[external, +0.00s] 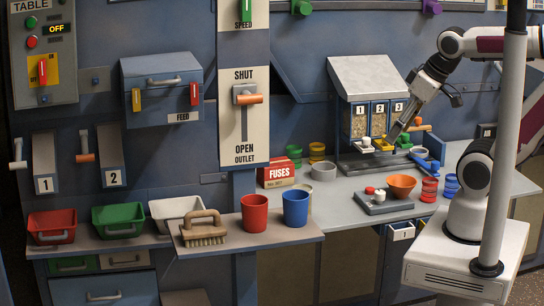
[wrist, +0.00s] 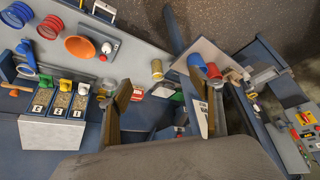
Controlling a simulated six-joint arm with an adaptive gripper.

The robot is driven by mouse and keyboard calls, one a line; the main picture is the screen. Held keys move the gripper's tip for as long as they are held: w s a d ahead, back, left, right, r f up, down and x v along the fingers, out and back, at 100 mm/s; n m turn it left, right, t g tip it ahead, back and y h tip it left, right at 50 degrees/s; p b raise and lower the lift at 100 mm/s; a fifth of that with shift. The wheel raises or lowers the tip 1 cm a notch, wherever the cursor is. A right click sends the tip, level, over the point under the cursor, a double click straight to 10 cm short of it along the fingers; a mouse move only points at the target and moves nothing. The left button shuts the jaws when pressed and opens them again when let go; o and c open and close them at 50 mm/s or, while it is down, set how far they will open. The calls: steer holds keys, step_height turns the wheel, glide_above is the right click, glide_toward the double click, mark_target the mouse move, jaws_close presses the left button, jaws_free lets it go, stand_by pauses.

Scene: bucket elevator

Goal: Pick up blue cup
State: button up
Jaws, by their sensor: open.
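The blue cup (external: 295,209) stands upright near the front edge of a low shelf in the external view, just right of the red cup (external: 254,213). In the wrist view the blue cup (wrist: 195,62) shows small and far off, close to the red cup (wrist: 213,71). My gripper (external: 392,137) is at the right in the external view, by the numbered bins, well away from the blue cup. In the wrist view my gripper (wrist: 165,92) has its two fingers spread with nothing held between them.
A brush (external: 204,230) lies left of the cups on the same shelf. A fuses box (external: 277,174) and grey bowl (external: 323,170) stand behind. An orange bowl (external: 401,186) and weighing scale (external: 383,203) are right. A pole (external: 512,130) stands before my arm.

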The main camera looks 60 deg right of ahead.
steer(key=shift+w, duration=0.1)
steer(key=w+d+f+n+t+h, duration=0.1)
steer(key=w+d+f+n, duration=0.15)
steer(key=w, duration=0.45)
steer(key=w+d+f+n+t, duration=0.1)
steer(key=w+d+f, duration=0.1)
steer(key=w+d, duration=0.35)
steer(key=w+d+f+n+t+h, duration=0.1)
steer(key=w+f+n, duration=0.1)
steer(key=w, duration=0.7)
steer(key=w+a+f+n+y, duration=0.4)
steer(key=w+a+f+y, duration=0.1)
steer(key=f, duration=0.4)
steer(key=s+a+f+n+t+y, duration=0.1)
steer(key=s+a+f+y, duration=0.2)
steer(key=s+a+y, duration=0.5)
steer(key=shift+s+a+f+n+y, duration=0.35)
steer(key=shift+a+y, duration=0.5)
steer(key=shift+y, duration=1.15)
steer(key=shift+a, duration=0.15)
